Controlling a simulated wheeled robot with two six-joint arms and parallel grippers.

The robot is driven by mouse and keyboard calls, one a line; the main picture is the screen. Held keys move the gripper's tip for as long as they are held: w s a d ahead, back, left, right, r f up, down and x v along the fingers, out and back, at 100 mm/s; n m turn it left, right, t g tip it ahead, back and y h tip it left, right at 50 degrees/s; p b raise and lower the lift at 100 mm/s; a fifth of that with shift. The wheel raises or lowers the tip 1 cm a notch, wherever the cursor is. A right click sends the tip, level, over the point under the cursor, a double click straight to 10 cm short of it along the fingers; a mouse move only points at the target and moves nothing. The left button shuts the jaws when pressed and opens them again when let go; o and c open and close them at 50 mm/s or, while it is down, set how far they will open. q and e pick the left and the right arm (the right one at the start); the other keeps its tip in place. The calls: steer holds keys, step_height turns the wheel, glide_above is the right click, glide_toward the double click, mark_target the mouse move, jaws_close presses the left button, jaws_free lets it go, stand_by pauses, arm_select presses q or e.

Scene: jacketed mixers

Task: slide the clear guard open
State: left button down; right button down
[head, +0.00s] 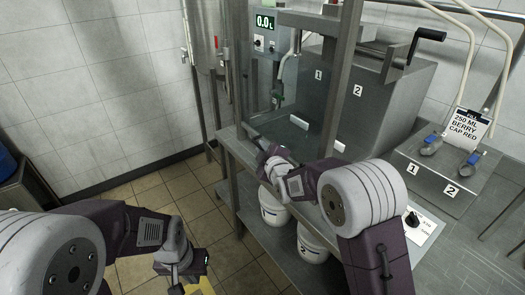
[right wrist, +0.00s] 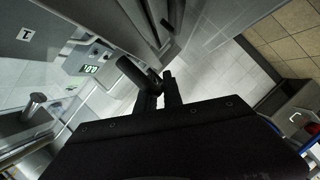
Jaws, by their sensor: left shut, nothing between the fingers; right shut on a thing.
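The clear guard (head: 290,100) is a see-through panel by the steel posts in front of the filling station. Its outline is faint, and I cannot tell how far it stands open. My right gripper (head: 250,134) reaches in to the left post at the guard's edge. In the right wrist view its dark fingers (right wrist: 152,80) are shut at a narrow grey upright bar, seemingly the guard's handle (right wrist: 152,25); the exact grip is partly hidden. My left gripper (head: 192,280) is low at the bottom of the head view, shut and empty, away from the guard.
A green display (head: 265,22) reads about 0.0 behind the posts. A steel housing with a crank (head: 428,35) stands at the back. White tubs (head: 273,208) sit under the bench. A label card (head: 465,128) and blue-handled scoops (head: 431,144) are at right. The tiled floor at left is free.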

step_height(320, 180, up, 30)
steer(key=p, duration=1.8)
steer(key=c, duration=1.5)
jaws_free()
steer(key=b+v, duration=0.2)
steer(key=v, duration=0.7)
